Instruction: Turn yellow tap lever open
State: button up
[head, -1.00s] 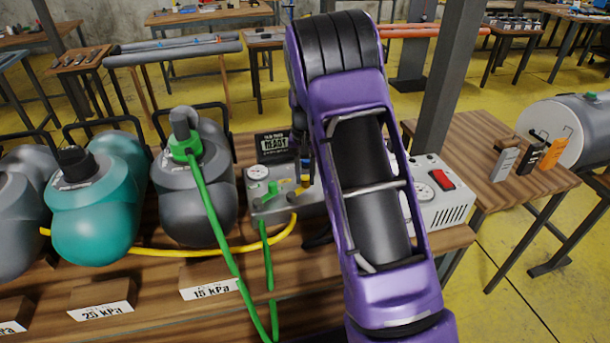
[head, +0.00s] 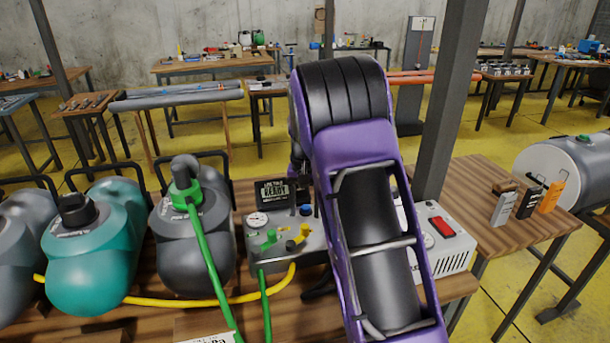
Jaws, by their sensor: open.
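The yellow tap lever (head: 299,236) sits on the front right of a small grey valve box (head: 312,255), above the yellow hose outlet. It looks tilted, with its upper end toward the right. A green tap lever (head: 268,240) is beside it on the left. My gripper (head: 299,180) is mostly hidden behind my purple arm; a dark part of it shows above and behind the box, apart from the yellow lever. It is open, and nothing is seen in it.
Grey and teal tanks (head: 95,245) crowd the bench on the left. A green hose (head: 207,260) and yellow hose (head: 210,301) run in front. A small display (head: 272,193) stands behind the box. A white unit with a red switch (head: 444,240) is at right, near a post (head: 452,100).

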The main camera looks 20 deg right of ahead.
aim_at(305, 226)
notch_tip(305, 226, up, 12)
jog(key=shift+p, duration=0.4)
